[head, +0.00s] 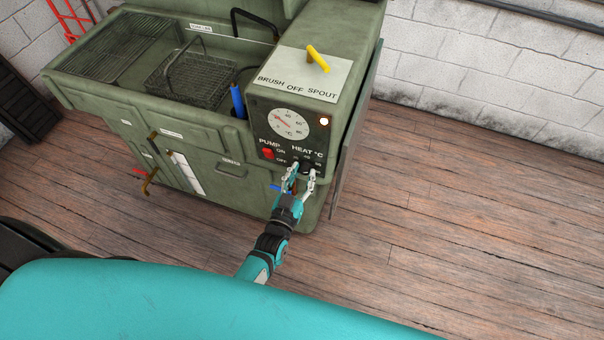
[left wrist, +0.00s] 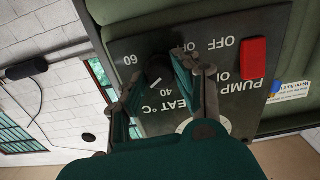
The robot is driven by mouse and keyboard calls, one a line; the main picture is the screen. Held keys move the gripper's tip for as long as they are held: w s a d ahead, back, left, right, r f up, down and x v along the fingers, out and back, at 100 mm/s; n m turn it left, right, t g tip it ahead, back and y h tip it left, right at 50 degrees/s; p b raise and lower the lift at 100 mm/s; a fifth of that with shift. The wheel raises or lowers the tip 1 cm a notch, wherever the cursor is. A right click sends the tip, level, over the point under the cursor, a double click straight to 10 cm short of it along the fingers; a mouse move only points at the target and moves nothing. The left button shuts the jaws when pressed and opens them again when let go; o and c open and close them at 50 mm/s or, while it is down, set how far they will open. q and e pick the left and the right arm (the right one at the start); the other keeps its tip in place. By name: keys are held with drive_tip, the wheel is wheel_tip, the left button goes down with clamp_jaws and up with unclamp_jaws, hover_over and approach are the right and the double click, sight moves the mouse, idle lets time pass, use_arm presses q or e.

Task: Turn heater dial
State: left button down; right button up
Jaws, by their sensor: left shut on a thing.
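The heater dial (left wrist: 158,68) is a dark round knob with a white pointer mark, on the black control panel under the "HEAT °C" label. In the left wrist view, its mark lies near the printed 40, with 60 and OFF on either side. In the head view the dial is mostly hidden behind the fingers. My left gripper (head: 302,174) reaches up to the lower right of the panel. Its fingers stand on either side of the dial and are shut on it; they also show in the left wrist view (left wrist: 156,76). My right gripper is not in view.
A red pump switch (head: 267,154) sits left of the dial, below a round temperature gauge (head: 289,124). A yellow selector lever (head: 318,59) is on top. The green wash station (head: 215,172) holds a wire basket (head: 190,82). The wooden floor (head: 440,190) to the right is clear.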

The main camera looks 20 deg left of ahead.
use_arm(q)
drive_tip(key=shift+m, duration=0.4)
drive_tip(key=c, duration=0.9)
unclamp_jaws()
drive_tip(key=shift+c, duration=0.2)
drive_tip(key=s, duration=1.2)
drive_tip(key=shift+a, duration=0.25)
